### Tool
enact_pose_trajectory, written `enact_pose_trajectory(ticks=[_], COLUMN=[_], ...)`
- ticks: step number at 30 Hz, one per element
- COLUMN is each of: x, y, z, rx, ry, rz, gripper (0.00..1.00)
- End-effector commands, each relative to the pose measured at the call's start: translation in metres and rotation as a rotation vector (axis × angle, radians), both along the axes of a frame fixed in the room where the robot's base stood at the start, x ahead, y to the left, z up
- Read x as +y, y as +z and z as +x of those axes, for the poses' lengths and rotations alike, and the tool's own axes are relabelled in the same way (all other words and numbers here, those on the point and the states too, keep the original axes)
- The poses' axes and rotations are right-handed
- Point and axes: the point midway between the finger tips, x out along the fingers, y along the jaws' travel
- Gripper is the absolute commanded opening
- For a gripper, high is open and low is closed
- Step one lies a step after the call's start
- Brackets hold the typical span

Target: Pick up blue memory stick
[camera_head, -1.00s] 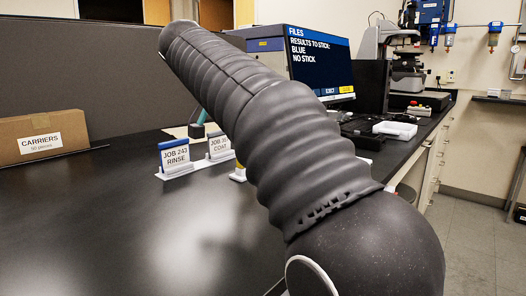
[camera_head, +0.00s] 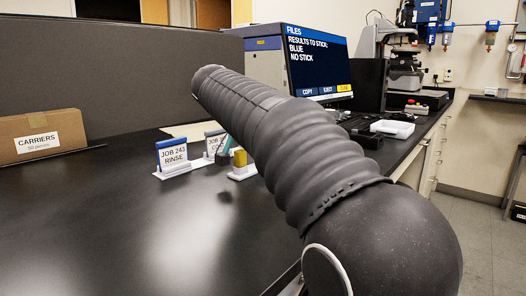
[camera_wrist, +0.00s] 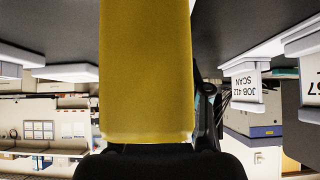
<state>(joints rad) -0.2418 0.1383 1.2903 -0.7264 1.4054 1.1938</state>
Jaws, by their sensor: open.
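I cannot make out a blue memory stick in either view. In the head view a small dark and teal piece of my gripper (camera_head: 224,151) shows beyond my arm, just left of a yellow upright block (camera_head: 240,158) on a white base. The rest of my gripper is hidden behind my arm. In the wrist view a large yellow block (camera_wrist: 146,70) fills the middle, very close to the camera, above the dark gripper body (camera_wrist: 160,165). My gripper is open. Whether the yellow block lies between the fingers cannot be told.
A JOB 243 RINSE sign (camera_head: 173,157) and a partly hidden second sign (camera_head: 215,144) stand on the dark bench (camera_head: 90,225). A CARRIERS box (camera_head: 40,122) is at the left. A monitor (camera_head: 318,62) reads BLUE, NO STICK. The bench's left front is clear.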

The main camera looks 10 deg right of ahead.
Motion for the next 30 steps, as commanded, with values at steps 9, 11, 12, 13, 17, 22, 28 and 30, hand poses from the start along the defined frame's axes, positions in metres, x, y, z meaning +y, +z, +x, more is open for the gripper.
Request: enact_pose_trajectory(ticks=[9,11,12,13,17,22,28,30], x=[0.000,0.000,0.000,0.000,0.000,0.000,0.000,0.000], y=[0.000,0.000,0.000,0.000,0.000,0.002,0.015,0.023], z=[0.000,0.000,0.000,0.000,0.000,0.000,0.001,0.000], rx=[0.000,0.001,0.001,0.001,0.001,0.000,-0.001,0.000], ry=[0.000,0.001,0.001,0.001,0.001,0.000,-0.001,0.000], rz=[0.000,0.000,0.000,0.000,0.000,0.000,0.000,0.000], gripper=[0.00,0.00,0.00,0.00,0.00,0.00,0.00,0.00])
